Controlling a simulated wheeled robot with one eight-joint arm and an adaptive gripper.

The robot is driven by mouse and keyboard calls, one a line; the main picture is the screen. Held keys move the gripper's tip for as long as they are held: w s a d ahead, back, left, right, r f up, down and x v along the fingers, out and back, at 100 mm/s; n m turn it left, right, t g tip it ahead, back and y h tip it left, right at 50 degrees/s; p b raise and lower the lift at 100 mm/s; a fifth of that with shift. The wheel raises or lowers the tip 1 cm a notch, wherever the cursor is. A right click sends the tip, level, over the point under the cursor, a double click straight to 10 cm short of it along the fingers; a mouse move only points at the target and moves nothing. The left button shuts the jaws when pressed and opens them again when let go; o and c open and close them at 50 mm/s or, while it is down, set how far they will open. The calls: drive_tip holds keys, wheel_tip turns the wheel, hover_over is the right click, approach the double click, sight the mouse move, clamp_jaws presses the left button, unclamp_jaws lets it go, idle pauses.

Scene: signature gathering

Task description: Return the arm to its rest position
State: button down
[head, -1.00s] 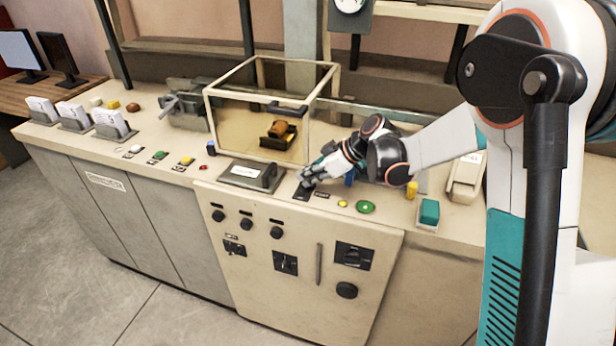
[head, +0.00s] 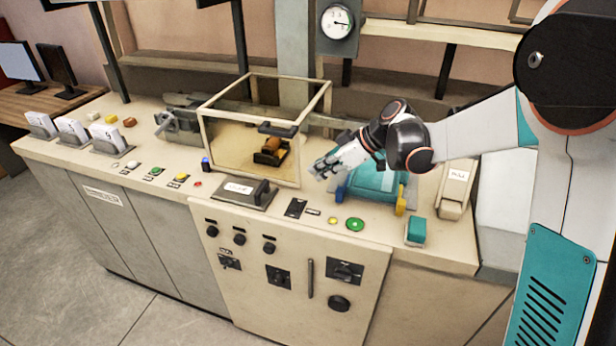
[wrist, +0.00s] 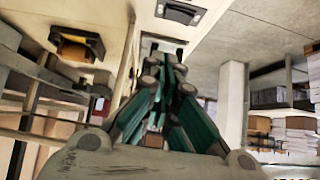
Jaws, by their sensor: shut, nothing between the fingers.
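My gripper (head: 322,170) is at the end of my white and black arm, above the counter, just right of the clear box. It is shut and empty. In the wrist view its teal and grey fingers (wrist: 160,62) are drawn together with nothing held. Below and behind it in the head view is a teal device (head: 372,180) with blue and yellow supports, partly covered by my arm. The wrist view shows part of the room at a steep tilt.
A clear framed box (head: 204,134) holds an orange and black item (head: 271,150). A labelled dark block (head: 243,192), a green button (head: 355,224) and a teal block (head: 415,230) sit on the counter (head: 330,205). A pale device (head: 455,188) stands right. A gauge (head: 337,21) hangs behind.

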drive_tip(key=s+d+r+m+t+h+b, duration=0.15)
drive_tip(key=s+d+m, duration=0.25)
drive_tip(key=s, duration=0.4)
drive_tip(key=s+d+r+m+t+h+b, duration=0.1)
drive_tip(key=s+d+r+m+h+b, duration=0.15)
drive_tip(key=s, duration=0.55)
drive_tip(key=s+d+f+m+t+h+b, duration=0.1)
drive_tip(key=s+d+f+m+h, duration=0.1)
drive_tip(key=s, duration=0.5)
drive_tip(key=s+d+f+m+h+b, duration=0.1)
drive_tip(key=s+d+f+m+h, duration=0.1)
drive_tip(key=s+d+m, duration=0.3)
drive_tip(key=shift+s+d+f+t, duration=0.3)
drive_tip(key=shift+s+d, duration=0.25)
drive_tip(key=shift+s, duration=0.55)
